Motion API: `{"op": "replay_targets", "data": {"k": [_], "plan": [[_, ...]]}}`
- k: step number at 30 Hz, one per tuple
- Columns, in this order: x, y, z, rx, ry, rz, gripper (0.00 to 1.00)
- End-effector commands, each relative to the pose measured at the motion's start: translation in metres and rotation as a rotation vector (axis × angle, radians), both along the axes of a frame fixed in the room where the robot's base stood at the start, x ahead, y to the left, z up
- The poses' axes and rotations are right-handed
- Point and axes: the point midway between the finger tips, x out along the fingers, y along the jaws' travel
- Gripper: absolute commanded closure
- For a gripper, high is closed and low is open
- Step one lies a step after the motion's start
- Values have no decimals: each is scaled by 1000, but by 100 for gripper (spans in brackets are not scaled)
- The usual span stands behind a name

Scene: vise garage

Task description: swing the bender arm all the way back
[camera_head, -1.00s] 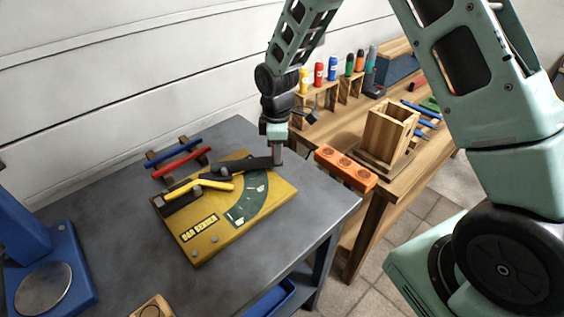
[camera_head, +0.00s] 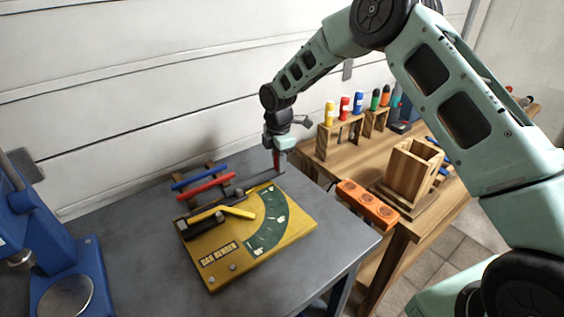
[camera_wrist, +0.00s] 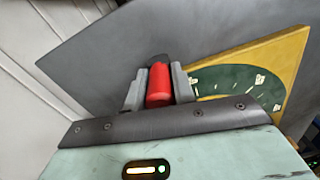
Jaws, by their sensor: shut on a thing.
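The yellow bar bender (camera_head: 287,239) lies on the grey bench, with its green angle scale (camera_head: 268,222) uncovered. Its dark bender arm (camera_head: 258,181) points along and past the back edge of the plate. A bent yellow rod (camera_head: 238,211) sits at the pivot end. My gripper (camera_head: 277,163) is shut on the upright red handle (camera_wrist: 159,85) at the arm's far end. In the wrist view the handle stands between both grey fingers, with the scale to the right. The fingers partly hide the handle in the head view.
Blue and red bars (camera_head: 206,186) rest on a rack behind the bender. A blue machine (camera_head: 55,265) stands at the left. The white wall is close behind.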

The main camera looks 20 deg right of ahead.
Motion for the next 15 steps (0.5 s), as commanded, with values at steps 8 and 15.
{"op": "replay_targets", "data": {"k": [8,15], "plan": [[4,2,2,4,-11,5,100],[3,3,2,4,-10,5,53]]}}
